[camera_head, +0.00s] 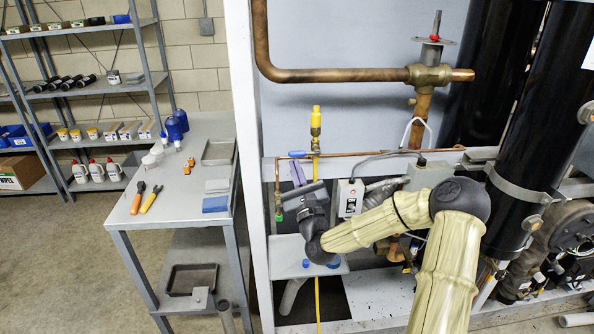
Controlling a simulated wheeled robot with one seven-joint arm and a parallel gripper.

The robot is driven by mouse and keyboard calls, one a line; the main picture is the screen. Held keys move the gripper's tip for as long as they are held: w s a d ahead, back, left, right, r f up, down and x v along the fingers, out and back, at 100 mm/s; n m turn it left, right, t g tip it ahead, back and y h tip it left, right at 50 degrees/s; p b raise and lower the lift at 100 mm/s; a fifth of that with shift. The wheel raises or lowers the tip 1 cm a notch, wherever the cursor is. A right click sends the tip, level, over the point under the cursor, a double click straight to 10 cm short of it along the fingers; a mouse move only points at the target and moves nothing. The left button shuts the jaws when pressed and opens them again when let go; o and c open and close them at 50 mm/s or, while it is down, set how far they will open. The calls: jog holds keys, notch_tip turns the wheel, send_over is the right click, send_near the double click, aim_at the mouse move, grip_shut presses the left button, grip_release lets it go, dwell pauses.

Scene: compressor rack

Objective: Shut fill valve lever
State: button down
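A small blue lever (297,154) sticks out to the left at the thin copper line, beside a yellow fitting (316,121) on an upright yellow line. It looks like the fill valve lever and lies roughly level. My gripper (297,168) is just below the lever in the picture, its greyish fingers pointing up towards it. Whether they touch it cannot be seen. The finger gap is too small to read, and nothing is visibly held. The dark gripper body and my arm hide part of the panel behind.
A grey box with a switch (350,198) stands right of my gripper. A thick copper pipe (330,76) with a valve (430,75) runs above. Black cylinders (520,120) stand at right. A workbench (180,198) with tools is at left, beyond the white rack post (249,150).

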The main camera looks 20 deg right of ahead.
jog(key=f+b, duration=0.3)
jog(key=f, duration=0.1)
jog(key=shift+s, duration=0.3)
jog(key=a+b+v, duration=0.1)
jog(key=a+v, duration=0.1)
jog(key=v, duration=0.8)
jog(key=shift+f+b, duration=0.15)
jog(key=shift+b, duration=0.15)
